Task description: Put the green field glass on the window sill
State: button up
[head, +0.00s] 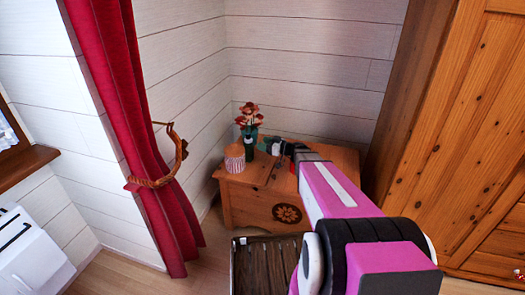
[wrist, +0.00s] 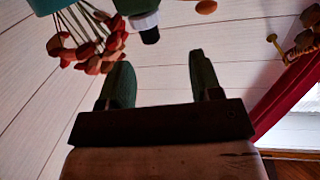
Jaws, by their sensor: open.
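In the wrist view, which looks upside down, the green field glass (wrist: 142,17) shows at the top edge, cut off by the frame. It has a white band and a black end. My gripper (wrist: 158,62) is open, with two dark green fingers apart and nothing between them. The field glass lies beyond the fingertips, not touching them. In the head view my gripper (head: 284,148) is over the wooden chest, and the field glass is hard to pick out there. The brown window sill (head: 25,168) is at the far left of the head view.
A vase of red flowers (head: 249,120) and a striped cup (head: 235,157) stand close beside my gripper on the wooden chest (head: 245,203). A red curtain (head: 130,95) with a tieback hangs between chest and sill. A white box (head: 32,255) stands below the sill. A wardrobe (head: 470,130) is right.

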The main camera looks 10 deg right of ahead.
aim_at(248, 135)
jog(key=shift+t, duration=0.4)
jog(key=shift+w+d+r+x, duration=0.1)
jog(key=shift+w+r+x, duration=0.1)
jog(key=shift+x, duration=1.5)
jog(key=shift+w+d+r+x, duration=0.15)
jog(key=shift+x, duration=1.55)
jog(key=shift+w+d+r+x, duration=0.1)
jog(key=shift+w+r+x, duration=0.1)
jog(key=shift+x, duration=1.5)
grip_shut()
